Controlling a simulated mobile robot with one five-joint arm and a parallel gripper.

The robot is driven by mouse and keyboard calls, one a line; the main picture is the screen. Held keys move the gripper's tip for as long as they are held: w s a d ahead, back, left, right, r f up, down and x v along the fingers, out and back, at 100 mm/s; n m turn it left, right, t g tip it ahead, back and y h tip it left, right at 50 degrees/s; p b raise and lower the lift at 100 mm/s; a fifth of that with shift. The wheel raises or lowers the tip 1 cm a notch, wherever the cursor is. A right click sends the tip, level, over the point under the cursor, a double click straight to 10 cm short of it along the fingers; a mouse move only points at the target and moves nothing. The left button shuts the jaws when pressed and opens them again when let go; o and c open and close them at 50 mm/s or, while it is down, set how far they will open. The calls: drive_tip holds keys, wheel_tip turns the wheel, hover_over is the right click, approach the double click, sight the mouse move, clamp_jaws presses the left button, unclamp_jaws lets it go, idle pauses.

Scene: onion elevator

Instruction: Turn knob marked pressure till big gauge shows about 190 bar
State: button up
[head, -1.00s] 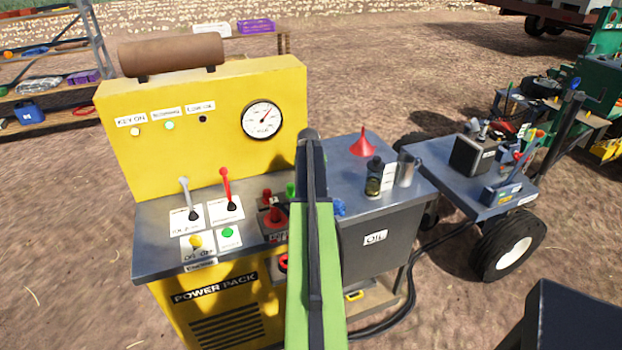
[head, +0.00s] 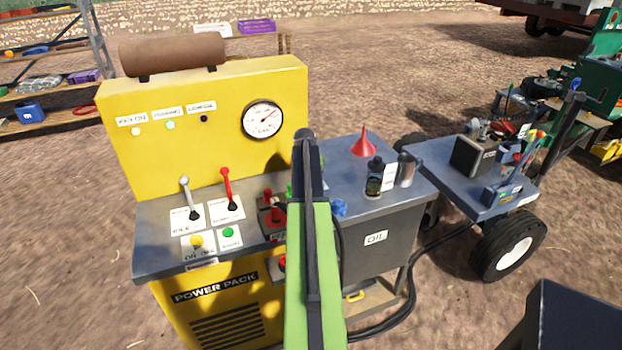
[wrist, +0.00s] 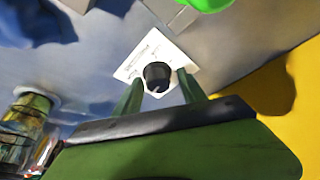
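The big round gauge (head: 262,120) is on the yellow upright panel. In the wrist view a black knob (wrist: 157,72) stands on a white label plate (wrist: 136,62), whose print I cannot read. My gripper (wrist: 158,80) has its two green fingers apart, one on each side of the knob. A gap shows beside the knob, so it looks open and not clamped. In the head view my arm hides the knob and the fingertips.
The grey bench also carries a grey lever (head: 188,197), a red lever (head: 227,188), a red funnel (head: 364,144), a dark bottle (head: 375,178) and a metal cup (head: 405,169). In the wrist view a blue thing (wrist: 35,25) and a jar (wrist: 28,110) are at the left.

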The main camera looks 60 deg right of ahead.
drive_tip(key=shift+d, duration=0.1)
drive_tip(key=shift+r, duration=0.1)
drive_tip(key=shift+s+r+p, duration=0.1)
drive_tip(key=shift+r+p, duration=0.1)
drive_tip(key=shift+p, duration=0.1)
drive_tip(key=p+v, duration=1.5)
drive_tip(key=v, duration=0.2)
drive_tip(key=shift+p, duration=0.3)
drive_tip(key=shift+f, duration=0.1)
